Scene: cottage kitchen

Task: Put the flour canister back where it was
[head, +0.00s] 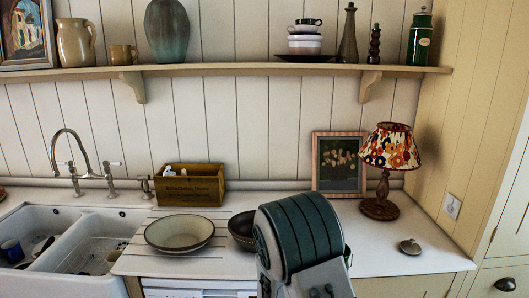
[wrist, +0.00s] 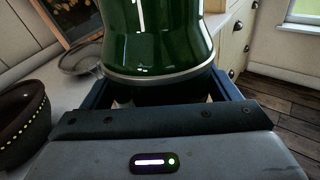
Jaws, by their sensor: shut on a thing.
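My gripper (wrist: 164,88) is shut on a shiny green canister (wrist: 160,35) with a pale band near its base, filling the top middle of the wrist view. No label shows on it there, so I cannot read whether it is the flour canister. In the head view my arm hides almost all of it; only a sliver of green shows at the arm's right edge, over the counter. Another green canister (head: 420,40) with a dark lid and a small label stands upright at the right end of the wall shelf (head: 230,70).
On the counter (head: 370,255) stand a pale bowl (head: 180,233), a dark bowl (head: 241,228), a wooden box (head: 190,187), a framed picture (head: 339,163), a lamp (head: 389,150) and a small round lid-like thing (head: 410,247). The shelf is bare between the green vase (head: 167,32) and the stacked cups (head: 305,40).

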